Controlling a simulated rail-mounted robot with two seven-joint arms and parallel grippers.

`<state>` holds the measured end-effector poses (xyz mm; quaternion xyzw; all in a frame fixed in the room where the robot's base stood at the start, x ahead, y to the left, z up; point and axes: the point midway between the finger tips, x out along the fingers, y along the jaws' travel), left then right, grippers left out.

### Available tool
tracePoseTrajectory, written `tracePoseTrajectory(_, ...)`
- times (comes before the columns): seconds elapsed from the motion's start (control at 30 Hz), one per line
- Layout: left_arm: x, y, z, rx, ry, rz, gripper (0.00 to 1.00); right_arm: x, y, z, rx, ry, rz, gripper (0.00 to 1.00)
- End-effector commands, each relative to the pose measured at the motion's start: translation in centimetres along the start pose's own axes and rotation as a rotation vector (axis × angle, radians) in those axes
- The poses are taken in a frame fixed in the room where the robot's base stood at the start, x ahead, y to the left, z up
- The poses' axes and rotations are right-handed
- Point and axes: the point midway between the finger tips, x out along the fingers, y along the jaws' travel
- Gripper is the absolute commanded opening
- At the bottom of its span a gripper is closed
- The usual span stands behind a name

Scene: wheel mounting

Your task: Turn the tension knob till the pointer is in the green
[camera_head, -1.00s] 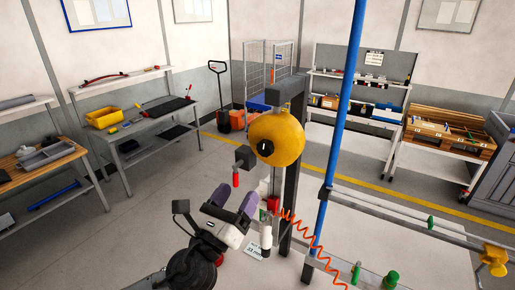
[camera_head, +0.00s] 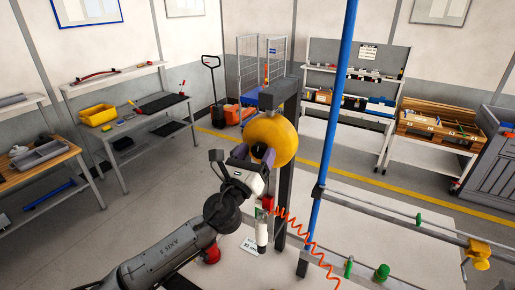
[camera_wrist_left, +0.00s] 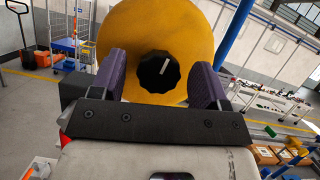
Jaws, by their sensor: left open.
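The tension knob (camera_wrist_left: 158,72) is black and lobed, with a white line on its face. It sits on the front of a round yellow housing (camera_wrist_left: 190,25), which hangs from a dark post; the housing (camera_head: 280,138) also shows in the head view. My left gripper (camera_head: 253,156) is in front of the knob, open, with its purple fingers one on each side. In the wrist view the left gripper (camera_wrist_left: 160,80) shows a gap between each finger and the knob. I see no pointer scale or green zone. My right gripper is in neither view.
A dark post (camera_head: 286,190) stands behind the housing. A hanging tool (camera_head: 262,232) with an orange coiled hose (camera_head: 300,228) is just below my left gripper. A blue pole (camera_head: 335,110) rises to the right. A white worktop (camera_head: 400,225) lies at the lower right.

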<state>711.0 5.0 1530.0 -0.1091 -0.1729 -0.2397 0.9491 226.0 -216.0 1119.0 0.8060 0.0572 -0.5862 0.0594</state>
Motion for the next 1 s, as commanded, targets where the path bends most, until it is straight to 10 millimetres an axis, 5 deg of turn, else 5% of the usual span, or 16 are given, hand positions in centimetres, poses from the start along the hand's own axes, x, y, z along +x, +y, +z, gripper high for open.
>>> tracePoseTrajectory(0.53,1.06,0.01,0.02,0.000,0.000,0.000,0.68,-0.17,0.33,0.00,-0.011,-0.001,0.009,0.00)
tracePoseTrajectory(1.0,1.04,0.03,0.00,0.000,0.000,0.001,0.23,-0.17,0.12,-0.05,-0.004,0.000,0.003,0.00)
